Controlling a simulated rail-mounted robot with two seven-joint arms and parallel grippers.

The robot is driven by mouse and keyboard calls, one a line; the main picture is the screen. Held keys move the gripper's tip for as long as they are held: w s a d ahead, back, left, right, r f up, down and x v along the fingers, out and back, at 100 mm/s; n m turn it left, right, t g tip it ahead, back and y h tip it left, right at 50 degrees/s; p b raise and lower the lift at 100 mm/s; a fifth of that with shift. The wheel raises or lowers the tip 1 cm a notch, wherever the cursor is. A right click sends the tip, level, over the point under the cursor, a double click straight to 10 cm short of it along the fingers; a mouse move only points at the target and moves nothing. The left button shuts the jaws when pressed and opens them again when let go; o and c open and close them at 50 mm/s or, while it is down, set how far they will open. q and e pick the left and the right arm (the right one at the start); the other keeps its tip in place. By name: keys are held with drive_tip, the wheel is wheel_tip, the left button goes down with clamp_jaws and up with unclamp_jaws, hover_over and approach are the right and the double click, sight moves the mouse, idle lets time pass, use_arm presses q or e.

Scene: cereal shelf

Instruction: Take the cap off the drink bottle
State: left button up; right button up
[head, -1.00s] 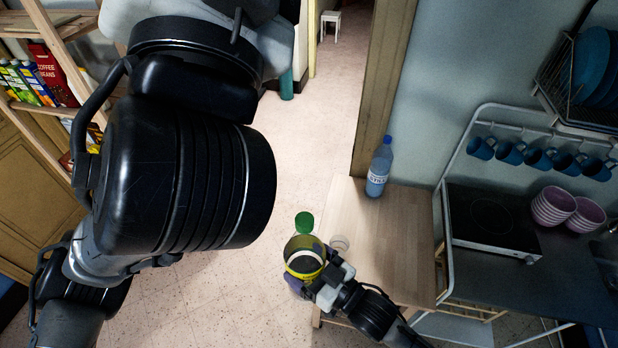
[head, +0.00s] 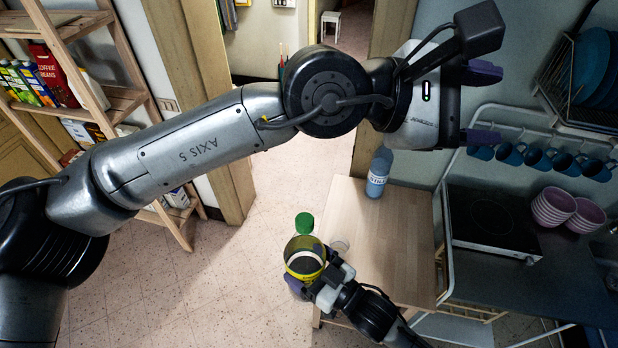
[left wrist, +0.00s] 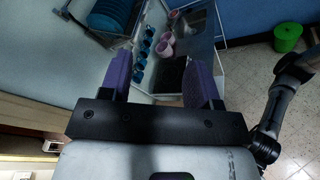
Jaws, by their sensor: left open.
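The drink bottle (head: 379,172), blue with a white label, stands upright at the back of the wooden table. Its top is hidden now behind my left gripper (head: 490,105), which hangs above and to the right of it in the picture. The purple fingers of this gripper are wide apart and empty; they also show in the left wrist view (left wrist: 160,70), which does not show the bottle. My right gripper (head: 309,272) has its fingers around a round container with a yellow band (head: 304,252) by the table's left edge.
A green round thing (head: 304,222) shows just beyond the held container. Hanging mugs (head: 525,155), a cooktop (head: 490,220) and stacked bowls (head: 553,207) are at right.

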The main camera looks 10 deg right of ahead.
use_arm(q)
wheel_tip(320, 180, down, 6)
drive_tip(key=w+a+m+y, duration=0.2)
drive_tip(key=w+m+y, duration=0.1)
drive_tip(key=y, duration=0.1)
drive_tip(key=m+t+y, duration=0.2)
drive_tip(key=m+y, duration=1)
hover_over(309, 219)
drive_tip(key=f, duration=0.8)
drive_tip(key=shift+w+d+f, duration=0.15)
drive_tip(key=shift+d+f, duration=0.05)
drive_tip(key=shift+d, duration=0.15)
drive_tip(key=shift+a+m, duration=0.3)
drive_tip(key=shift+m+y, duration=0.3)
drive_tip(key=shift+m, duration=0.4)
drive_tip(key=shift+f, duration=4.05)
